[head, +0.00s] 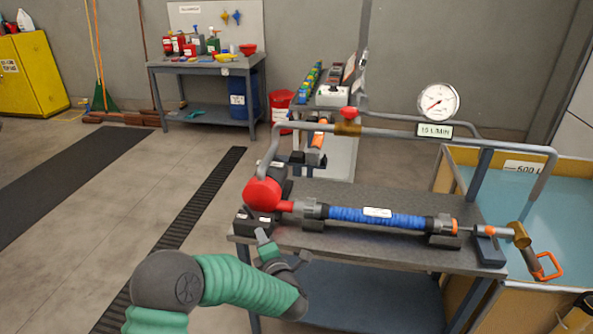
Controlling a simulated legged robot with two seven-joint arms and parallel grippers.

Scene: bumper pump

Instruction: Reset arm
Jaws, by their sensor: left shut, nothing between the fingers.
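My left arm comes in from the lower left with green ribbed sleeves. My left gripper (267,247) is at the near left corner of the grey bench, shut and empty. It is just below and in front of the pump's red round end (262,194); I cannot tell whether it touches the bench. The pump (376,217) lies across the bench, with a blue ribbed middle. A dark and green piece of my right arm (575,312) shows at the bottom right edge; its fingers cannot be made out.
The bench (340,250) has a lower shelf. A pipe (400,133) with a gauge (438,102) runs above it. A blue-filled tank (545,215) stands at right, with an orange-handled nozzle (547,268) at its edge. A worktable (200,68) and yellow cabinet (30,75) stand behind. The left floor is clear.

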